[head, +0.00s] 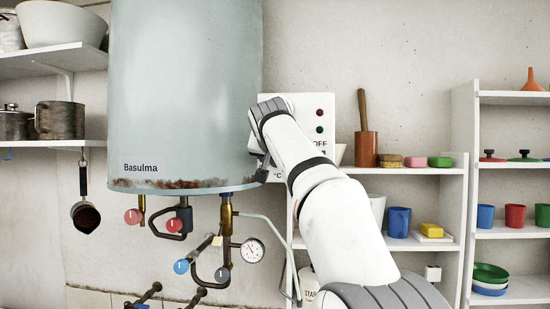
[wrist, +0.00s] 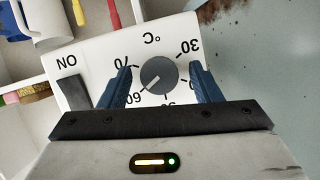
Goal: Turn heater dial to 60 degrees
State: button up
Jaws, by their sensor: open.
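The heater dial (wrist: 158,74) is a round dark grey knob on a white control panel (wrist: 95,58), seen upside down in the wrist view. Its white pointer line slants to the lower left, toward the number 60. The numbers 70 and 30 also show; those at the bottom are partly hidden. My gripper (wrist: 161,80) is open, its two blue fingers on either side of the dial with gaps to it. In the head view my arm hides the dial, and the panel (head: 326,104) shows behind my gripper (head: 262,168).
The pale blue Basulma boiler (head: 185,90) stands left of the panel, with pipes, valves and a gauge (head: 252,250) below. Shelves (head: 420,171) with cups and brushes stand to the right. A dark switch (wrist: 72,92) by the word ON sits beside the dial.

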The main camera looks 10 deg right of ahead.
jog(key=b+v, duration=0.1)
jog(key=v, duration=0.7)
jog(key=shift+w, duration=0.1)
jog(key=s+f+n+g+y, duration=0.1)
jog(key=s+f+g, duration=0.2)
jog(key=s+f, duration=0.7)
jog(key=s+d+f+n+g+y, duration=0.1)
jog(key=s+f, duration=1)
jog(key=f, duration=1.1)
jog(key=s+f+n+g+y, duration=0.1)
jog(key=s+f+g, duration=0.5)
jog(key=f, duration=1.1)
jog(key=s+n, duration=0.1)
jog(key=s, duration=0.3)
jog(key=shift+s+d+n, duration=0.25)
jog(key=shift+d+n, duration=0.05)
jog(key=shift+n, duration=0.1)
